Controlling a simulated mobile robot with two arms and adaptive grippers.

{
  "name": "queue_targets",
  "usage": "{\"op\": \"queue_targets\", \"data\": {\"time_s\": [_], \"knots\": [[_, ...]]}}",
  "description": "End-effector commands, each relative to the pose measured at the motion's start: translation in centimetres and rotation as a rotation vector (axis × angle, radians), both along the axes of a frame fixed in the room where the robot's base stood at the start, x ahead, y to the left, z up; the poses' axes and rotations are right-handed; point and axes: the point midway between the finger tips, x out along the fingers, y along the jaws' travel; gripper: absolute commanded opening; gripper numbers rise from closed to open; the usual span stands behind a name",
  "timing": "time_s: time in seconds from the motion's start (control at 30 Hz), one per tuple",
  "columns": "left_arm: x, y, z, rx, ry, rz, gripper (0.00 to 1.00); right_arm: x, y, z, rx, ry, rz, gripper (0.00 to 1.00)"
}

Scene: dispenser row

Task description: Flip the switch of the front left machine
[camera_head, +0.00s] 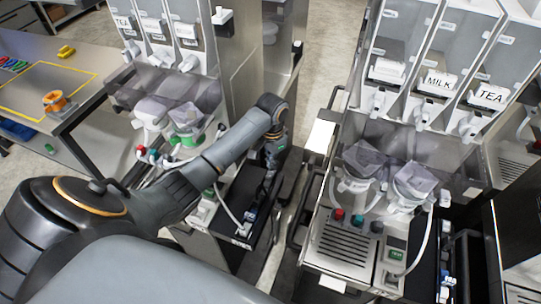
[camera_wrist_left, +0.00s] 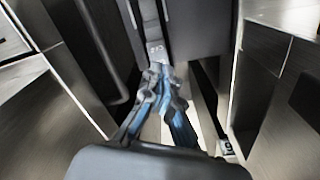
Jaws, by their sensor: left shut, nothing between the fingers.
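The switch's position is too small to tell. My left gripper (camera_wrist_left: 158,76) is shut and empty in the left wrist view, its blue-padded fingers together. It points into a narrow gap between dark and grey panels. In the head view, my left wrist hangs down at the right side of the left machine. My right gripper is not in view.
A table (camera_head: 100,62) with an orange object (camera_head: 55,101) is at the left.

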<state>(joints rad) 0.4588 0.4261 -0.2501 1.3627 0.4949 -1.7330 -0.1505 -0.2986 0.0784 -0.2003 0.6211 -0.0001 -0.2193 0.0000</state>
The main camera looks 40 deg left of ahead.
Motion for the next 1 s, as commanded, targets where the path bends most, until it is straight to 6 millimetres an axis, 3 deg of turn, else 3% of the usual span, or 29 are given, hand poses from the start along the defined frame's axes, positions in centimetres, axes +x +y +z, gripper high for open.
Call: {"op": "queue_targets", "data": {"time_s": [1.0], "knots": [[0.0,0.0,-1.1,0.0,0.0,0.0,0.0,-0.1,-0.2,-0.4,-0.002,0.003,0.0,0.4]]}}
